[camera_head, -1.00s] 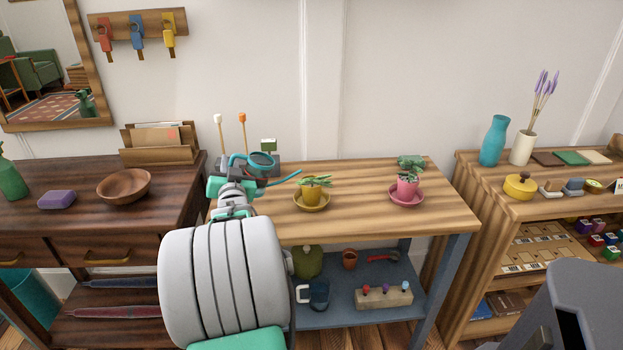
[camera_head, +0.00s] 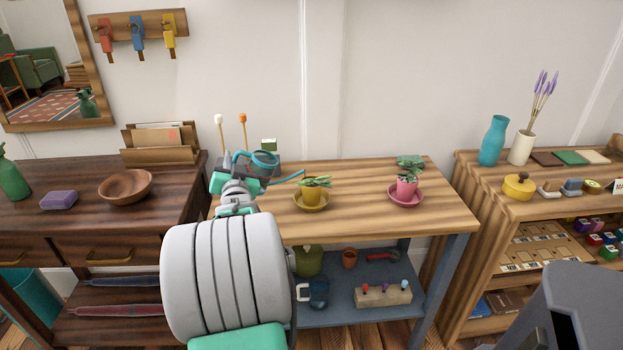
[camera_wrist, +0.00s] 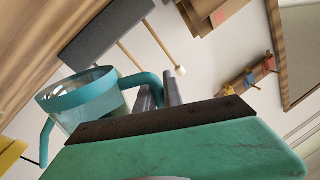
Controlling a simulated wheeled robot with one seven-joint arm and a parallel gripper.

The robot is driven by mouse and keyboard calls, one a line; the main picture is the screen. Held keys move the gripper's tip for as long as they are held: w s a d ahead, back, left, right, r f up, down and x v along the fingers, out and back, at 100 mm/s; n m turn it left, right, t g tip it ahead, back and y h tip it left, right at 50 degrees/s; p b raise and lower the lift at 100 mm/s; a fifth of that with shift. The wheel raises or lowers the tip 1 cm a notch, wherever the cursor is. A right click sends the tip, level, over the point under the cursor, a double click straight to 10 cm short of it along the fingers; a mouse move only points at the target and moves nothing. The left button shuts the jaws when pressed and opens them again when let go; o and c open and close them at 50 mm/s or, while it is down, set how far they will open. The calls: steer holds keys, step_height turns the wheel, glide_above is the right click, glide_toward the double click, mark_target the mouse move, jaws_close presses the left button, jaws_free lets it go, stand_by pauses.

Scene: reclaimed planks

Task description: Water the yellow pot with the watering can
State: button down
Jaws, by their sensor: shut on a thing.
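The watering can (camera_head: 264,160) is teal with a clear body, and its thin spout points right toward the yellow pot. The can also shows in the wrist view (camera_wrist: 84,92), with its handle running to the fingers. My gripper (camera_wrist: 158,92) is shut on the can's handle; in the head view its fingers are partly hidden by my wrist. The yellow pot (camera_head: 313,196) holds a green plant and stands on a yellow saucer (camera_head: 312,206) on the wooden bench (camera_head: 355,218). The spout tip is above and left of this plant, apart from it.
A pink pot (camera_head: 406,187) on a pink saucer stands farther right on the bench. A dark box with two upright sticks (camera_head: 243,130) is behind the can. The bench between the two pots is clear. A wooden bowl (camera_head: 125,186) sits on the left table.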

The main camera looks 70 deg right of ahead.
steer(key=shift+s+d+r, duration=0.1)
steer(key=shift+s+r, duration=0.05)
steer(key=shift+r, duration=0.25)
steer(key=shift+w+a+f+n+y+b, duration=0.15)
steer(key=shift+w+a+f+n+b, duration=0.15)
steer(key=shift+w+n, duration=0.4)
steer(key=shift+w+a+f+n+y+b, duration=0.1)
steer(key=shift+w+a+f+n+b, duration=0.25)
steer(key=shift+n, duration=0.6)
steer(key=shift+w+a+f+n+y+b, duration=0.15)
steer(key=shift+w+f+n+b, duration=0.2)
steer(key=shift+w+n, duration=0.4)
steer(key=shift+s, duration=0.1)
